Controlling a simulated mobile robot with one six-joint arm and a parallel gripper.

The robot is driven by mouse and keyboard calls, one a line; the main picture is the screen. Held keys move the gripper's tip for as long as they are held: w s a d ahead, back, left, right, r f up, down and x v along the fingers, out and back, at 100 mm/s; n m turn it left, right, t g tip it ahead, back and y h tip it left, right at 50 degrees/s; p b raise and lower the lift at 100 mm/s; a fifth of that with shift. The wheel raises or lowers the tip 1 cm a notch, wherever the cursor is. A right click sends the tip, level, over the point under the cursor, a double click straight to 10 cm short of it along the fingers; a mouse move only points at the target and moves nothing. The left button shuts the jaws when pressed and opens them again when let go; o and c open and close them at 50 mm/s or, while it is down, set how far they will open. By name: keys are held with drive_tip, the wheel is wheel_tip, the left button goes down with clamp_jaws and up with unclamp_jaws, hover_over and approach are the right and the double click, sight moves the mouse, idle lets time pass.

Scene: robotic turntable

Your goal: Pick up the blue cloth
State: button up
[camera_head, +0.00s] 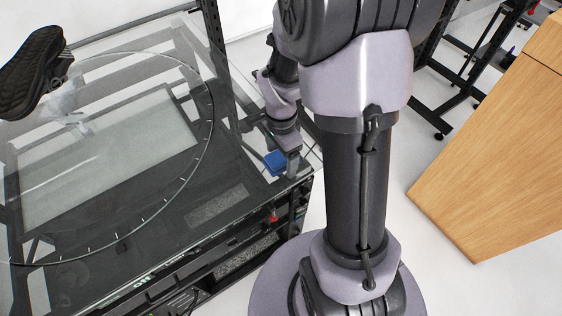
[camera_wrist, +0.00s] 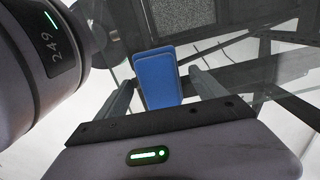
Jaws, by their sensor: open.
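The blue cloth (camera_head: 276,162) is a small, flat, folded-looking blue rectangle. In the head view it lies on the glass surface near the front right corner of the turntable frame. In the wrist view the cloth (camera_wrist: 157,77) shows between and beyond the two fingers. My gripper (camera_wrist: 165,84) is open, with one finger on each side of the cloth in that view. In the head view my gripper (camera_head: 287,150) is just above and right of the cloth, partly overlapping it. I cannot tell whether the fingers touch it.
The glass turntable (camera_head: 110,150) with its marked ring fills the left. A black shoe (camera_head: 33,72) is at the upper left. A dark upright post (camera_head: 218,60) stands behind the cloth. A wooden table (camera_head: 500,150) is at the right, with open floor before it.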

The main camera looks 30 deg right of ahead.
sight(281, 157)
drive_tip(key=shift+r, duration=0.15)
drive_tip(key=c, duration=1.5)
drive_tip(key=shift+o, duration=0.2)
drive_tip(key=shift+r, duration=0.1)
drive_tip(key=shift+r+p, duration=0.3)
drive_tip(key=r+p, duration=0.2)
drive_tip(key=r, duration=0.1)
drive_tip(key=shift+s+a+r, duration=0.1)
drive_tip(key=shift+s+a, duration=0.05)
drive_tip(key=shift+s, duration=0.05)
drive_tip(key=s+a, duration=0.3)
drive_tip(key=s, duration=0.1)
drive_tip(key=s+a+p, duration=0.1)
drive_tip(key=s+a, duration=0.1)
drive_tip(key=s, duration=0.1)
drive_tip(key=shift+a+r, duration=0.3)
drive_tip(key=shift+a, duration=0.05)
drive_tip(key=s+a+b, duration=0.4)
drive_tip(key=s+b, duration=0.1)
drive_tip(key=b, duration=0.2)
drive_tip(key=shift+r+b, duration=0.25)
drive_tip(key=shift+b, duration=0.1)
